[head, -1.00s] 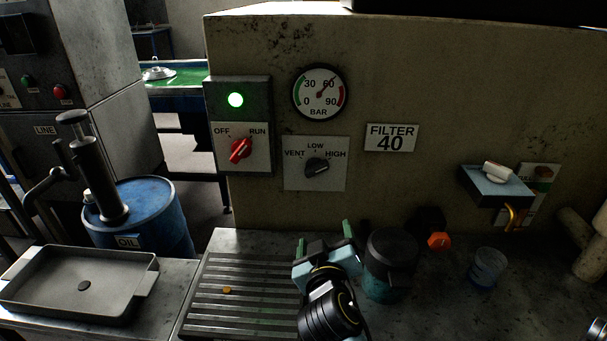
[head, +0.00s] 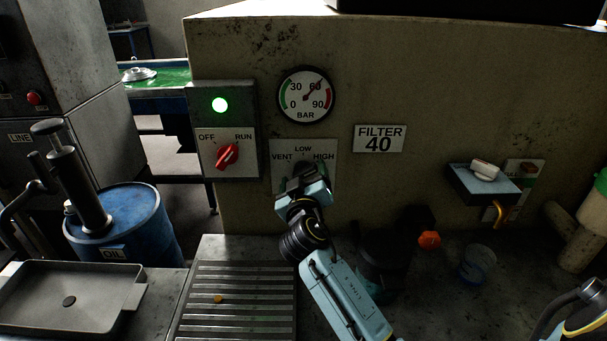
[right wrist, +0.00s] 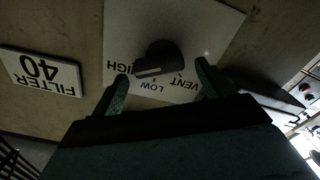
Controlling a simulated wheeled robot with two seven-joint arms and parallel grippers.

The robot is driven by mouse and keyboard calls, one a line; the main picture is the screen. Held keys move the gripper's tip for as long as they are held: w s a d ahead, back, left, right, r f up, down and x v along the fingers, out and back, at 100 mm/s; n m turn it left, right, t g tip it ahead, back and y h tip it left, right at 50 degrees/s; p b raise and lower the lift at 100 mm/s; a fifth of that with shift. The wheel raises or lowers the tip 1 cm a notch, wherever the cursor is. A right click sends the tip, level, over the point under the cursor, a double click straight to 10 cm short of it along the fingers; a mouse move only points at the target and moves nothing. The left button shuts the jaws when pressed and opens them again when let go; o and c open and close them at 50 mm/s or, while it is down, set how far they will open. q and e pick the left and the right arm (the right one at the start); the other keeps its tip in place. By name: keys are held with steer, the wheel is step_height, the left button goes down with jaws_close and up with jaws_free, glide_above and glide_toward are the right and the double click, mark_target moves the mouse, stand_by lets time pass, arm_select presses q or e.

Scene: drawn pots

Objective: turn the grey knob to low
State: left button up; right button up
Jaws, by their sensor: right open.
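The grey knob (right wrist: 158,60) sits on a pale plate (right wrist: 215,30) marked VENT, LOW and HIGH, seen upside down in the right wrist view. Its pointer is towards HIGH. In the head view the plate (head: 278,152) shows on the wall, with the knob mostly hidden behind my right gripper (head: 304,188). My right gripper is open, its green fingers on either side of the knob in the right wrist view (right wrist: 162,86), with gaps between each finger and the knob. Contact is not visible. My left gripper is out of view.
A red switch (head: 227,156) pointing towards RUN is left of the plate, under a lit green lamp (head: 220,105). A pressure gauge (head: 306,95) is above and a FILTER 40 sign (head: 379,138) to the right. A dark lidded jar (head: 383,255) stands below, beside my right arm.

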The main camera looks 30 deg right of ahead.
steer(key=shift+w+d, duration=0.25)
steer(key=shift+w, duration=0.1)
steer(key=c, duration=1)
steer(key=shift+a+n+p, duration=0.1)
steer(key=shift+n+p, duration=0.5)
steer(key=shift+n, duration=0.6)
steer(key=n+p, duration=0.1)
steer(key=n, duration=0.2)
steer(key=shift+w+a, duration=0.1)
steer(key=n+p, duration=0.1)
steer(key=n, duration=0.2)
steer(key=n+p, duration=0.1)
steer(key=n, duration=0.2)
steer(key=shift+w+a+f+p, duration=0.1)
steer(key=shift+a+f+p, duration=0.1)
steer(key=shift+p, duration=0.15)
steer(key=shift+n, duration=0.3)
